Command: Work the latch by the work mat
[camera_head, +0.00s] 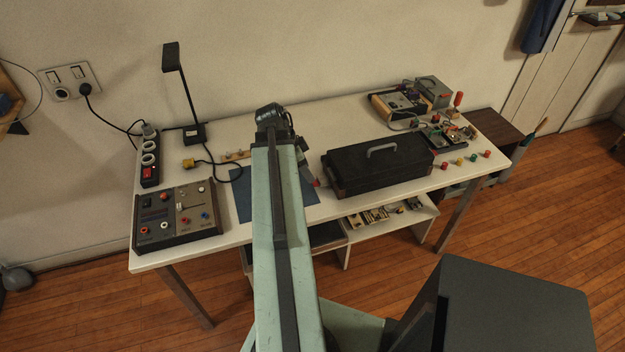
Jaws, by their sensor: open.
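The blue work mat (243,206) lies flat on the white table, partly covered by my green arm. My gripper (313,180) is small and partly hidden behind my arm; it is open, just right of the mat and close to the left end of a black case (375,166). A small red spot shows at the gripper's tip; I cannot tell whether it belongs to the gripper or to something beside it. The case is closed, with a grey handle on its lid. I cannot make out a latch clearly.
A control box (178,216) and a power strip (149,160) stand on the left, with a black lamp (193,132) behind. A wooden strip (237,155) with small pegs lies behind the mat. Electronics (402,102) and several coloured knobs crowd the right end.

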